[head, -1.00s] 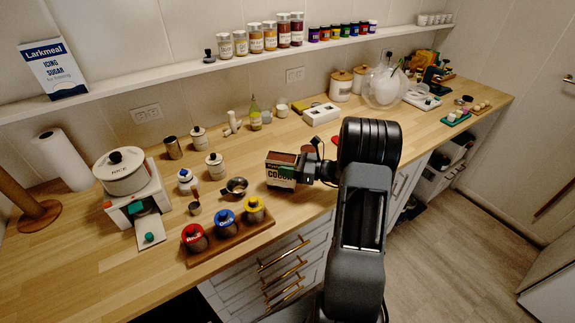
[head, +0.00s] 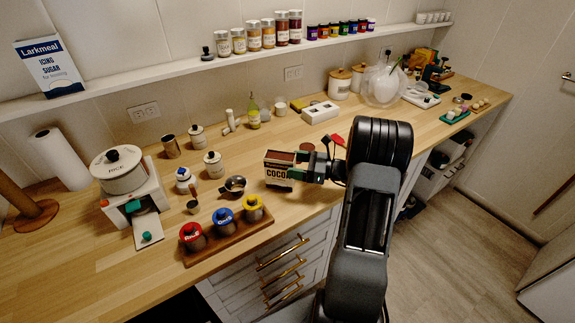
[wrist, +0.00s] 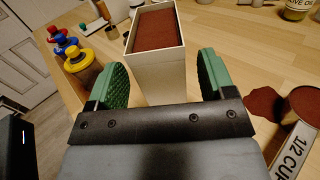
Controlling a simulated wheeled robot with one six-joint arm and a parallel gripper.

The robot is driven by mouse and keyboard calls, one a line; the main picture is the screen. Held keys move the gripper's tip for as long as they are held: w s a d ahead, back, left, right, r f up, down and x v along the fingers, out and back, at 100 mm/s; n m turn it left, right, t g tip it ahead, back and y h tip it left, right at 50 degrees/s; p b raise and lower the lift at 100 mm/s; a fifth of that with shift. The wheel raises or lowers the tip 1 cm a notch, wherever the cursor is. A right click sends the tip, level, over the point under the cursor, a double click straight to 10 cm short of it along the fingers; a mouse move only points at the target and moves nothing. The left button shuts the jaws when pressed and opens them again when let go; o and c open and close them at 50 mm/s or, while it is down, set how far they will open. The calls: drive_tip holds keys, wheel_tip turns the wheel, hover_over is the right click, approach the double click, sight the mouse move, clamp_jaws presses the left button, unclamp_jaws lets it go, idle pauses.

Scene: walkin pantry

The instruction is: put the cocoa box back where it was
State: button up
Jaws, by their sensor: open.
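The cocoa box (head: 279,170) stands upright on the wooden counter near its front edge, right of a small metal pot. In the wrist view, the box (wrist: 157,62) is open at the top and brown cocoa fills it to near the rim. My gripper (head: 303,167) is at the box's right side in the head view. In the wrist view, the green fingers of my gripper (wrist: 165,78) are spread on either side of the box's near end, with gaps between them and its walls.
Red, blue and yellow-lidded canisters stand on a wooden tray (head: 228,238) to the left. A cup (wrist: 295,145) marked "1/2 CUP" is close at right in the wrist view, beside a brown powder patch (wrist: 262,103). White jars (head: 213,164) stand behind the pot.

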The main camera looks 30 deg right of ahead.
drive_tip(key=b+v, duration=0.1)
drive_tip(key=v, duration=0.7)
drive_tip(key=shift+s+d, duration=0.15)
drive_tip(key=shift+d, duration=0.1)
